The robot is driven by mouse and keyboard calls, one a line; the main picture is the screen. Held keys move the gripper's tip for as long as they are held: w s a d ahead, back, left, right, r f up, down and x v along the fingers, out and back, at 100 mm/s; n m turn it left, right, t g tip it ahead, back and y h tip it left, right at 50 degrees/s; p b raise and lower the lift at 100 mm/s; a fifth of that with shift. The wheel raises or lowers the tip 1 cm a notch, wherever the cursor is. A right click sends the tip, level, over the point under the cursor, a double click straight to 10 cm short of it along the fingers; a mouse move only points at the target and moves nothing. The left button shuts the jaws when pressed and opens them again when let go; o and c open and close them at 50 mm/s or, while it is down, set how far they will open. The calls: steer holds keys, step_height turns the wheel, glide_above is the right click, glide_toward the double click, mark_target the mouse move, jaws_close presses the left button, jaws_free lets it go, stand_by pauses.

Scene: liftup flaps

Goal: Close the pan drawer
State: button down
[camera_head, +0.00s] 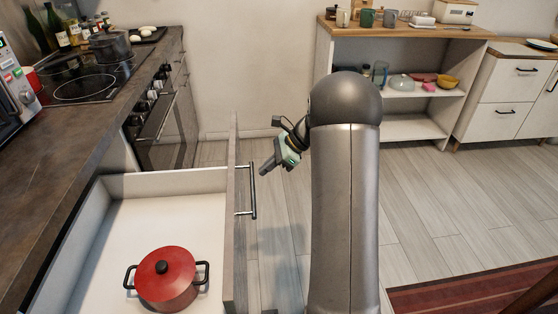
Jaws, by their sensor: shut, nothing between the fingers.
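The pan drawer (120,184) is pulled far out from under the counter at the lower left. Its grey front panel (234,210) faces right and carries a dark bar handle (253,190). A red lidded pot (166,278) with two black side handles stands inside on the white drawer floor. My gripper (266,169) is shut and empty. In the picture it shows just right of the front panel, near the upper end of the handle. I cannot tell from this view whether it touches the handle. My arm hides part of the floor and shelf behind it.
A dark counter (85,142) with a black cooktop (90,78) runs along the left. An oven (165,125) stands beyond the drawer. An open shelf unit (400,105) and white drawers (507,98) line the back right. The floor (430,195) right of my arm is clear, with a red rug (450,293).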

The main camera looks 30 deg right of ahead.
steer(key=shift+w+a+f+b, duration=0.1)
steer(key=shift+w+a+f, duration=0.15)
steer(key=shift+a, duration=0.55)
steer(key=shift+w+a+f+b, duration=0.15)
steer(key=shift+w+a, duration=0.2)
steer(key=shift+a, duration=0.5)
steer(key=shift+w+a+f+b, duration=0.15)
steer(key=shift+w+a, duration=0.15)
steer(key=shift+a, duration=0.5)
steer(key=shift+a, duration=0.1)
